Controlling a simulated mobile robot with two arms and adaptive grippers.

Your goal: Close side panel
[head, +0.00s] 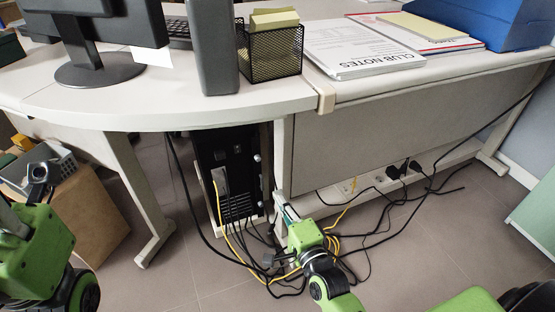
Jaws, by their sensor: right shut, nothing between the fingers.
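A black computer tower (225,150) stands upright under the desk, its back with ports and cables facing me. A narrow dark upright strip (267,160) runs along its right side, between the tower and the desk leg. It may be the side panel seen edge-on; I cannot tell how far it stands from the case. My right gripper (282,208) is shut and empty, low beside the tower's right side and the desk leg. Whether it touches the panel is unclear. My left gripper (40,180) is at the left edge, away from the tower; its fingers are not clear.
Black and yellow cables (290,265) lie tangled on the floor around my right gripper. A desk leg (281,155) stands just right of the tower. The desk top (180,108) overhangs it. A cardboard box (88,215) stands at left. Floor left of the tower is mostly clear.

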